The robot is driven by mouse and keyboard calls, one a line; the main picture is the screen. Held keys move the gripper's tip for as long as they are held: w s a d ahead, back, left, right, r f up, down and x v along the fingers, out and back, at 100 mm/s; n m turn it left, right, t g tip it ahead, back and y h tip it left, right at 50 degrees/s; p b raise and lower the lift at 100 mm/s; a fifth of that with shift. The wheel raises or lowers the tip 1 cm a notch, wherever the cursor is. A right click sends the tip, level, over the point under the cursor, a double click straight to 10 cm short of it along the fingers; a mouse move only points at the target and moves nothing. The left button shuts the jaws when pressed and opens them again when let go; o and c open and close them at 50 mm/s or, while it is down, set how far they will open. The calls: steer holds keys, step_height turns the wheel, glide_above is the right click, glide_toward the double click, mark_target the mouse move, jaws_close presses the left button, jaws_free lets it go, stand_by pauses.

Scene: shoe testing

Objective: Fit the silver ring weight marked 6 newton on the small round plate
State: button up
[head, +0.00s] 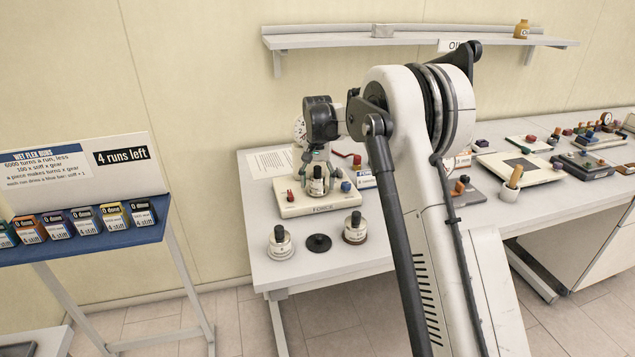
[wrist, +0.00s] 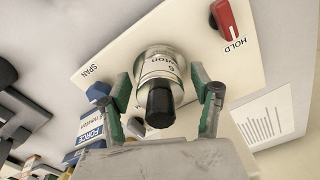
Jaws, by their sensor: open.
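A silver weight with a black knob (wrist: 160,100) stands on the cream FORCE device, between the fingers of my gripper (wrist: 160,78). Its printing looks like a figure and "newton", but I cannot read the figure surely. In the head view the same weight (head: 317,187) is upright on the device. My gripper (head: 318,165) is open around it from above, one finger on each side, with gaps showing in the wrist view. The surface under the weight is hidden, so I cannot see a small round plate there.
The FORCE device (head: 295,207) has a red HOLD switch (wrist: 232,22). In front of it on the table lie a silver weight (head: 281,245), a black round disc (head: 318,243) and another weight (head: 354,230). A blue rack (head: 90,240) stands left; a shelf (head: 400,38) is above.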

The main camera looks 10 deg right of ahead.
steer(key=shift+r, duration=0.1)
step_height(320, 180, up, 12)
steer(key=shift+f, duration=0.1)
stand_by(0.4)
